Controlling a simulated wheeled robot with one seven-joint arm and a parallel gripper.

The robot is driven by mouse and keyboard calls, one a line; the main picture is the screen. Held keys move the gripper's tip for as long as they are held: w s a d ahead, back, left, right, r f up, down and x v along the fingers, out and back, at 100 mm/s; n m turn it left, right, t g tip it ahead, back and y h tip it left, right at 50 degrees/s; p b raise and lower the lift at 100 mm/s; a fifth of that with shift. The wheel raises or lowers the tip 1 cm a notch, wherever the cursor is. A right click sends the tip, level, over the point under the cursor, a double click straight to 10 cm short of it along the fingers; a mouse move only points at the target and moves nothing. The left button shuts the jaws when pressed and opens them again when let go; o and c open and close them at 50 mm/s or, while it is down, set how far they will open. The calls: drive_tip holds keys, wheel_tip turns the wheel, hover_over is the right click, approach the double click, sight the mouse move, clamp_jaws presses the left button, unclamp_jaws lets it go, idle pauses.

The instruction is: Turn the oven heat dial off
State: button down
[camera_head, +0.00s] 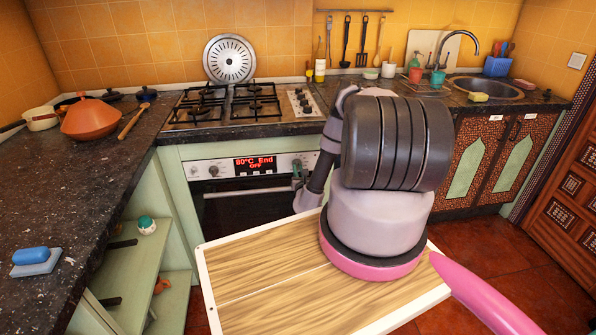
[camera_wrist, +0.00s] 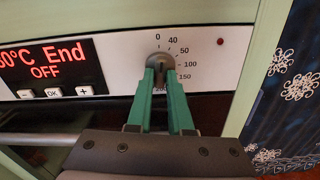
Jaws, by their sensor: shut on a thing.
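The oven (camera_head: 245,205) is built in under the hob. Its red display (camera_head: 255,166) reads "80°C End" and "OFF"; part of it also shows in the wrist view (camera_wrist: 45,65). The heat dial (camera_wrist: 160,62) is a dark round knob on the right of the white panel, with 0, 40, 50, 100 and 150 marked around it. My gripper (camera_wrist: 161,76) has its green fingers shut on the dial from both sides, in front of the panel. The fingers hide the dial's lower part, and I cannot tell where its pointer stands. In the head view the gripper (camera_head: 298,178) is partly hidden by my arm.
Two more knobs (camera_head: 204,171) sit left of the display. Buttons (camera_wrist: 55,92) lie below the display. A hob (camera_head: 240,103) is above, with the dark worktop (camera_head: 90,180) along the left. Open shelves (camera_head: 150,270) stand left of the oven. Blue patterned cloth (camera_wrist: 290,85) is at the wrist view's right.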

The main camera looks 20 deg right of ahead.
drive_tip(key=shift+n, duration=0.8)
drive_tip(key=c, duration=0.8)
unclamp_jaws()
drive_tip(key=shift+s, duration=0.15)
drive_tip(key=v, duration=1)
drive_tip(key=shift+s+a, duration=0.1)
drive_tip(key=shift+s, duration=0.2)
